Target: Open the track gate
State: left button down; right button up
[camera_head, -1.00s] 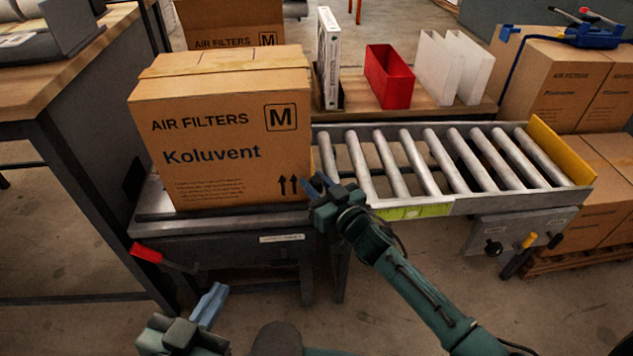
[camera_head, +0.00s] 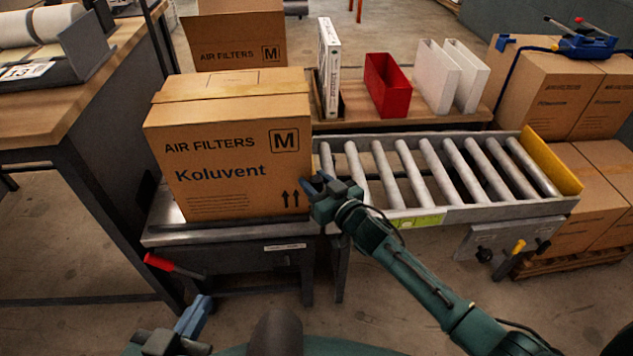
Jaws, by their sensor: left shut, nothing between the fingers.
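The roller track (camera_head: 440,215) runs right from the grey metal table (camera_head: 270,235). A yellow plate (camera_head: 550,160) stands upright across its far right end; I cannot tell whether this is the gate. A red-handled lever (camera_head: 160,262) sticks out at the table's left front. A yellow-handled lever (camera_head: 519,247) hangs under the track's right part. A large air filter carton (camera_head: 230,165) sits on the table. My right gripper (camera_head: 322,184) is at the carton's lower right edge, by the track's left end; its jaw opening is unclear. My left gripper (camera_head: 196,312) is shut and empty, low in front of the table.
A wooden shelf (camera_head: 400,120) behind the track holds a white binder (camera_head: 330,70), a red holder (camera_head: 387,85) and white holders (camera_head: 437,78). Cartons (camera_head: 545,85) are stacked at right. A workbench (camera_head: 95,75) stands at left. The rollers carry nothing.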

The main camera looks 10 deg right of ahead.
jog(key=shift+o, duration=1.1)
jog(key=p+v, duration=0.2)
jog(key=v, duration=1.1)
jog(key=shift+s+d, duration=0.1)
